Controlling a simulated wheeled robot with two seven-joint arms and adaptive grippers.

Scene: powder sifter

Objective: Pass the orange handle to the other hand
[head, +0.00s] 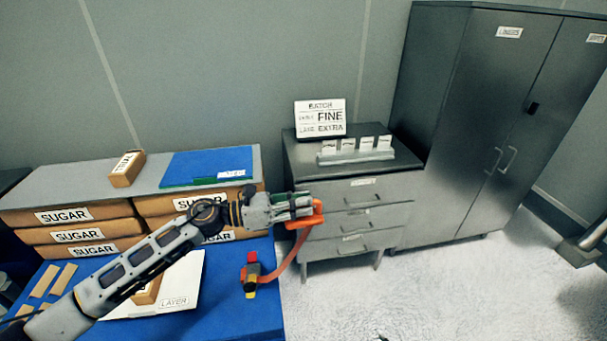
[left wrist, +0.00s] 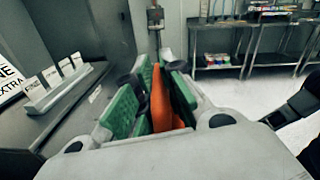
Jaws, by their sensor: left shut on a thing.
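The orange handle (head: 318,213) is in my left gripper (head: 300,207), which is shut on it past the right edge of the blue table. In the left wrist view the handle (left wrist: 160,102) stands between the green finger pads (left wrist: 155,105). A thin orange curved piece (head: 292,258) hangs from the handle and bends down left to a small black, red and yellow item (head: 251,274) at the table edge. I cannot tell whether they are joined.
Sugar boxes (head: 64,216) and a blue folder (head: 207,166) are at the left. A grey drawer cabinet (head: 362,187) with a label rack (head: 356,155) stands behind the gripper, with a tall dark cabinet (head: 480,110) beyond. A grey metal part (head: 580,246) sits at the right edge. Floor between is clear.

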